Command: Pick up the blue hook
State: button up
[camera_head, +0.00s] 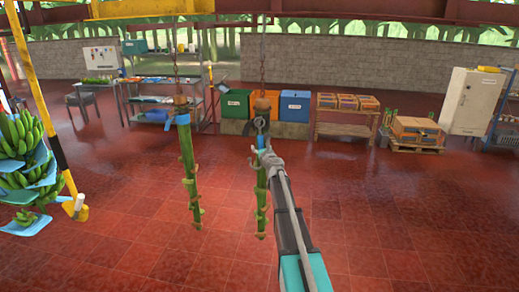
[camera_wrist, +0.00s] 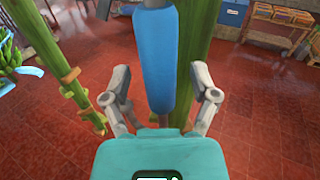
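A blue, smooth, padded-looking piece, which I take for the blue hook (camera_wrist: 160,62), stands upright in the middle of the wrist view in front of a green stem (camera_wrist: 197,35). My gripper (camera_wrist: 160,88) has its two grey fingers spread, one on each side of the blue piece. A thin gap shows on the left; I cannot tell whether the right finger touches it. In the head view my gripper (camera_head: 261,140) is at the upper part of the right hanging stem (camera_head: 261,205) and mostly hides the blue piece there.
Another stem (camera_head: 189,165) with a blue band (camera_head: 183,119) hangs to the left on a chain. Green bananas on blue pads (camera_head: 30,160) are at far left. Bins (camera_head: 236,104), a crate shelf (camera_head: 347,102) and a metal table (camera_head: 150,95) stand behind.

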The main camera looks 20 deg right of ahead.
grip_shut()
jog(key=shift+r, duration=0.15)
dwell(0.4)
jog(key=shift+r, duration=0.15)
jog(key=s+a, duration=1)
jog(key=s, duration=0.5)
jog(key=shift+p, duration=0.3)
jog(key=shift+a+r, duration=0.1)
dwell(0.5)
jog(key=s+a, duration=0.4)
jog(key=s, duration=0.3)
jog(key=shift+a, duration=0.35)
dwell(1.0)
dwell(0.4)
notch_tip(320, 180, down, 18)
jog(key=b, duration=1.7)
jog(key=shift+b, duration=0.35)
